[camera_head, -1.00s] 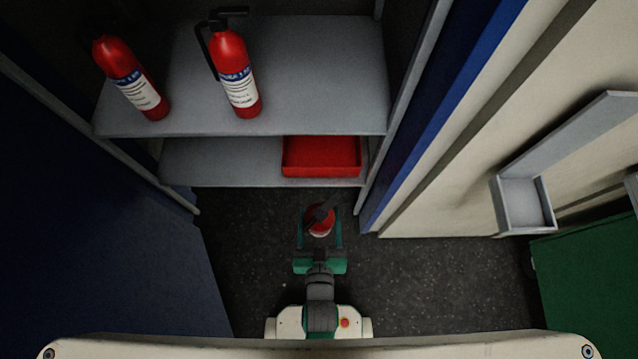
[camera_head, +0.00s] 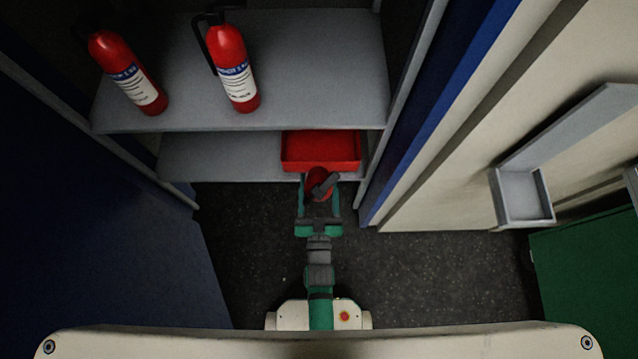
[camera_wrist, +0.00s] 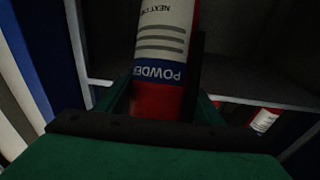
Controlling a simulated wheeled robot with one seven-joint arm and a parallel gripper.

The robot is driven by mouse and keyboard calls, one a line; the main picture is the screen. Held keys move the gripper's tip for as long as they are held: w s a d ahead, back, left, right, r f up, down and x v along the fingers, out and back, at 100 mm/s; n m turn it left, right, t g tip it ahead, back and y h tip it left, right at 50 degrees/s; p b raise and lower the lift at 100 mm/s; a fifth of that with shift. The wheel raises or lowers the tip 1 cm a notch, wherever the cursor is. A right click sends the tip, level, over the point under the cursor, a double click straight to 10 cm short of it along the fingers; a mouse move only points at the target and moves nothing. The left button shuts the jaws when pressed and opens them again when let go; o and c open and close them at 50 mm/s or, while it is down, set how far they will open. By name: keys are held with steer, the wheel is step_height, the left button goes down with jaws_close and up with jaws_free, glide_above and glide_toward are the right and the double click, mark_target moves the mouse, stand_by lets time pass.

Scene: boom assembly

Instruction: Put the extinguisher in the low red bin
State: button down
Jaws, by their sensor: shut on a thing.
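My gripper (camera_head: 319,193) is shut on a red extinguisher (camera_head: 317,184), seen from above in the head view with its dark handle on top. In the wrist view the held extinguisher (camera_wrist: 160,60) shows its white label and blue band between the fingers. The low red bin (camera_head: 320,148) is a shallow tray on the lower shelf, at its right side. My gripper and the extinguisher are just in front of the bin's near edge in the head view. Whether the extinguisher overlaps the bin's front edge cannot be told.
Two more extinguishers stand on the upper shelf (camera_head: 310,85), one at left (camera_head: 128,75) and one nearer the middle (camera_head: 233,70). The lower shelf (camera_head: 220,158) is bare left of the bin. A cabinet side and blue post (camera_head: 440,90) bound the right.

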steer(key=w, duration=1.1)
steer(key=w+f, duration=0.6)
steer(key=f, duration=0.3)
steer(key=w+g, duration=0.5)
steer(key=w, duration=0.3)
steer(key=shift+w+f+g, duration=0.25)
steer(key=shift+w+g, duration=0.05)
steer(key=shift+w, duration=0.1)
stand_by(0.4)
steer(key=shift+f, duration=0.1)
steer(key=c, duration=0.5)
jaws_free()
steer(key=shift+s+f, duration=0.2)
steer(key=shift+f, duration=0.1)
